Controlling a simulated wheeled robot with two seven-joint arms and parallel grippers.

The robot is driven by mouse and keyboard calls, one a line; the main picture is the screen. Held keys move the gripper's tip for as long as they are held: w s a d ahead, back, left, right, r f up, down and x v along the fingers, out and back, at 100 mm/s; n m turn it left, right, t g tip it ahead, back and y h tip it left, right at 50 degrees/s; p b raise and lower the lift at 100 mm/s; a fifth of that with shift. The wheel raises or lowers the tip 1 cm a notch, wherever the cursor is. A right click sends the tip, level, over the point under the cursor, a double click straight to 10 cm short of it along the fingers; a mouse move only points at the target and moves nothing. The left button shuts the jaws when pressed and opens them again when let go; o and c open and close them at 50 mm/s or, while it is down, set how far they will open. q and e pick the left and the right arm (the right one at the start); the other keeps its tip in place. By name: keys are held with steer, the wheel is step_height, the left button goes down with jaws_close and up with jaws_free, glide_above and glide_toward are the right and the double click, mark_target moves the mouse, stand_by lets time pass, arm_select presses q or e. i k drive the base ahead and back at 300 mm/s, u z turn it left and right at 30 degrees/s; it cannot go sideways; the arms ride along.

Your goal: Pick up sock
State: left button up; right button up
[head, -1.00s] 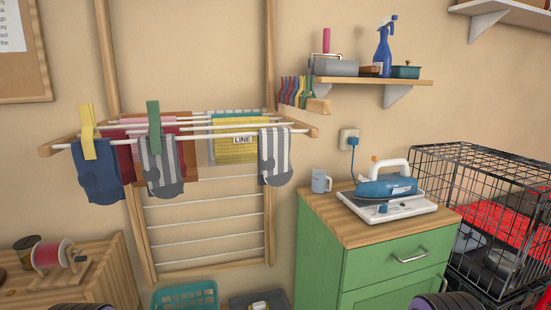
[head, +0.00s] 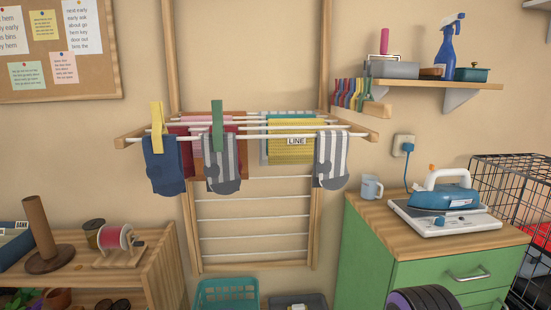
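Three socks hang over the front rail of the wooden drying rack (head: 205,263) on the wall. A dark blue sock (head: 164,168) hangs at the left under a yellow clothespin (head: 157,126). A grey and white striped sock (head: 224,168) hangs beside it under a green clothespin (head: 217,130). Another striped sock (head: 331,158) hangs at the right end, with no clothespin visible on it. A dark rounded part of my own body shows at the bottom edge, right of centre. Neither gripper's fingers are in view.
A wooden shelf (head: 425,83) juts out above. A low wooden unit (head: 160,250) stands at left; a teal basket (head: 226,292) sits below the rack.

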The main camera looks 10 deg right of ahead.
mark_target(331, 150)
steer(key=u, duration=1.25)
steer(key=k, duration=0.9)
steer(key=z, duration=1.25)
steer(key=i, duration=0.45)
steer(key=z, duration=0.05)
